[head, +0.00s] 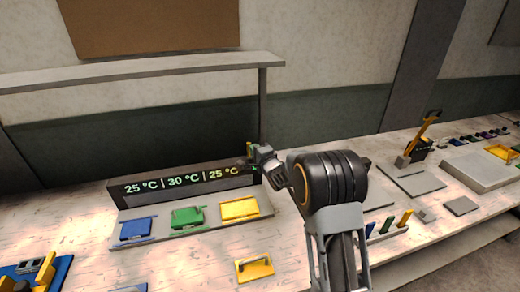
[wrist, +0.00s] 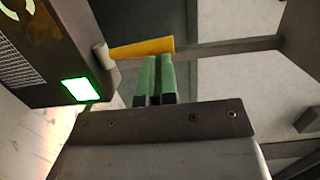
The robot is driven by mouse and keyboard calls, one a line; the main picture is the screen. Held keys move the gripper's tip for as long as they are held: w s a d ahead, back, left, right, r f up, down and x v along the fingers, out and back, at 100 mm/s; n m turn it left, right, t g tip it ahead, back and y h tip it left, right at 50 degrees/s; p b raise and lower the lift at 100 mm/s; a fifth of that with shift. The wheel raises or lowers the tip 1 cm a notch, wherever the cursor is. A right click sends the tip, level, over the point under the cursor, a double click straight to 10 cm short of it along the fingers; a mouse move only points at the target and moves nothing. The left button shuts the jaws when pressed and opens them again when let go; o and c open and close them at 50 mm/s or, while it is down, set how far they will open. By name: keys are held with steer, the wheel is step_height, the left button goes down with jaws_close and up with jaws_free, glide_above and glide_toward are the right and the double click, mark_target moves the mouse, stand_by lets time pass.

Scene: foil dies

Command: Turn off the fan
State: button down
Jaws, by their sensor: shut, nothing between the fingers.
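No fan that I can make out for certain shows in either view. A dark box with a lit display (head: 182,184) reads 25 °C, 30 °C and 25 °C. In the wrist view, its dark casing (wrist: 50,40) fills the upper left, with a glowing green square (wrist: 80,90) on it. A yellow lever (wrist: 142,48) with a pale base sticks out from the casing. My gripper (wrist: 159,60) is shut and empty, its green fingertips at or very near the lever; I cannot tell whether they touch. In the head view my wrist (head: 270,170) is at the box's right end.
Blue (head: 138,228), green (head: 188,217) and yellow (head: 240,208) pieces lie on a grey plate before the display. A yellow handled piece (head: 254,268) lies nearer. A shelf (head: 150,70) runs above. Grey blocks and upright coloured pieces stand to the right of my arm.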

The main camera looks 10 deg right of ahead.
steer(key=s+d+r, duration=0.2)
steer(key=s+d, duration=0.1)
steer(key=s, duration=0.2)
steer(key=s+d+r+g, duration=0.1)
steer(key=s+d+r, duration=0.1)
steer(key=s, duration=0.3)
steer(key=shift+d, duration=0.5)
steer(key=shift+s+r, duration=0.1)
